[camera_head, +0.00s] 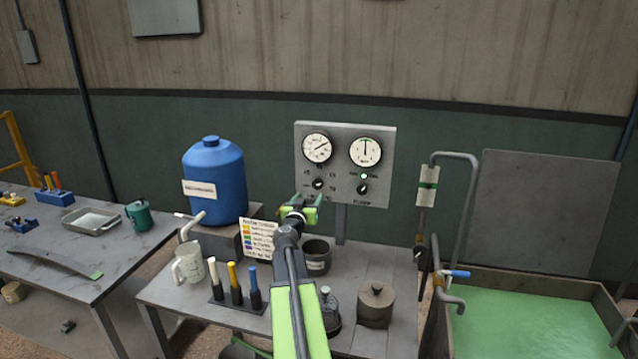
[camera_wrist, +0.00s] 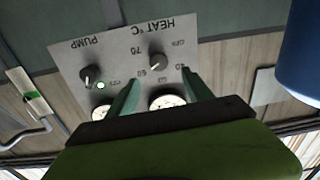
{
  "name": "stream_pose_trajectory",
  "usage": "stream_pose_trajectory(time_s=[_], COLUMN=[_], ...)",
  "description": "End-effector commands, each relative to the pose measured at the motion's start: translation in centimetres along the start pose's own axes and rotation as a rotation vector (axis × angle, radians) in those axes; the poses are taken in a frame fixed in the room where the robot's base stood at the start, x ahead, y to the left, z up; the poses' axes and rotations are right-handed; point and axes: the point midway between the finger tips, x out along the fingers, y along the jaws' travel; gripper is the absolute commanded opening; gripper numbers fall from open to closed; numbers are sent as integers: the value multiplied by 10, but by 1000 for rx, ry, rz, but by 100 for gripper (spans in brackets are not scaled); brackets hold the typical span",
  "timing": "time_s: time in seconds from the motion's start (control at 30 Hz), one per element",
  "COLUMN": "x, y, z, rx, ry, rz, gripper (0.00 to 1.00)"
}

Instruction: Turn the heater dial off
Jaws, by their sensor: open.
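The heater dial (camera_wrist: 157,61) is a small dark knob on a grey control panel (camera_wrist: 115,50), which shows upside down in the wrist view beneath the lettering "HEAT °C". In the head view the dial (camera_head: 319,184) is the left knob, under the left gauge. Its pointer setting is too small to read surely. My gripper (camera_head: 304,201) is in front of the panel's lower left. In the wrist view its two green fingers (camera_wrist: 160,80) are apart, with the dial appearing between and beyond their tips, seemingly not touched.
A pump knob (camera_wrist: 91,74) with a lit green lamp (camera_wrist: 101,86) is beside the dial. Two round gauges (camera_head: 317,148) sit above the knobs. A blue drum (camera_head: 213,178) stands left of the panel. A mug, colored-handled tools and pots crowd the bench below my arm.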

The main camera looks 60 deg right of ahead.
Motion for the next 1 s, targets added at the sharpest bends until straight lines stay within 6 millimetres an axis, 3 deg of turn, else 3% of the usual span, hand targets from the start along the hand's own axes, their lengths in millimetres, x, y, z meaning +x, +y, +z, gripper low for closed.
stream_pose_trajectory(time_s=[0.3, 0.5, 0.9, 1.0], x=[72, 105, 115, 114], y=[-3, -2, -2, -2], z=[0, 0, 0, 0], rx=[1, 1, 1, 1], ry=[-1, -1, -1, -1], rz=[0, 1, -1, -1], gripper=[60, 60, 60, 48])
